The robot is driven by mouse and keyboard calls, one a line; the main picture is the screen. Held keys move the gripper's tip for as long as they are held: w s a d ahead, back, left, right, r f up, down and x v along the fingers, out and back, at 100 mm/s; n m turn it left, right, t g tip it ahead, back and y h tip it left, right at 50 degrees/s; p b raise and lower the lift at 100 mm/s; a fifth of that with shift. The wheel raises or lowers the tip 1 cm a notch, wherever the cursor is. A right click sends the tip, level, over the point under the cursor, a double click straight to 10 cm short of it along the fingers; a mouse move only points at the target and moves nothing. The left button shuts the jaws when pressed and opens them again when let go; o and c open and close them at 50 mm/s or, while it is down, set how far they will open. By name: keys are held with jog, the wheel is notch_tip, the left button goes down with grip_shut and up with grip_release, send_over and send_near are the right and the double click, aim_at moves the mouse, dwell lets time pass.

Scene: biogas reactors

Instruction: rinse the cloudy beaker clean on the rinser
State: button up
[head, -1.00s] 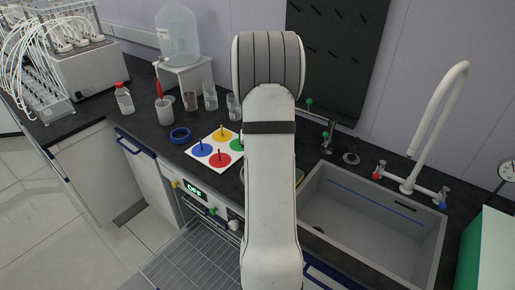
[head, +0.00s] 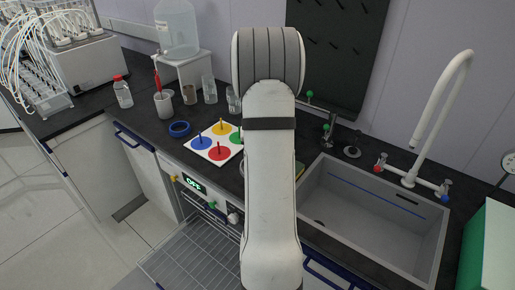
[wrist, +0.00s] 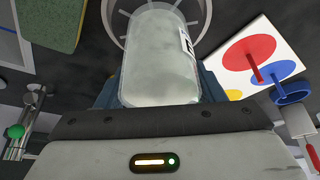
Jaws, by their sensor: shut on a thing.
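In the wrist view the cloudy beaker (wrist: 160,58) is whitish and hazy, with a dark-and-white label on its right side. My gripper (wrist: 160,85) is shut on it, with a dark blue finger on each side. Behind the beaker is a round grey ring with spokes (wrist: 116,22), which looks like the rinser; the beaker covers most of it. I cannot tell whether they touch or which way the mouth faces. In the head view my arm hides the gripper and beaker.
The sink (head: 375,215) with its tall white tap (head: 443,110) lies right of my arm. Left are a board with coloured discs (head: 215,142), a blue ring (head: 180,129) and several glass vessels (head: 209,90). A green pad (wrist: 50,22) lies near the ring. An open rack (head: 200,255) juts out below.

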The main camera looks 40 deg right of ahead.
jog(key=shift+f+b, duration=0.65)
jog(key=shift+f, duration=0.1)
dwell(2.2)
jog(key=shift+r+p, duration=2.5)
jog(key=shift+r, duration=2.15)
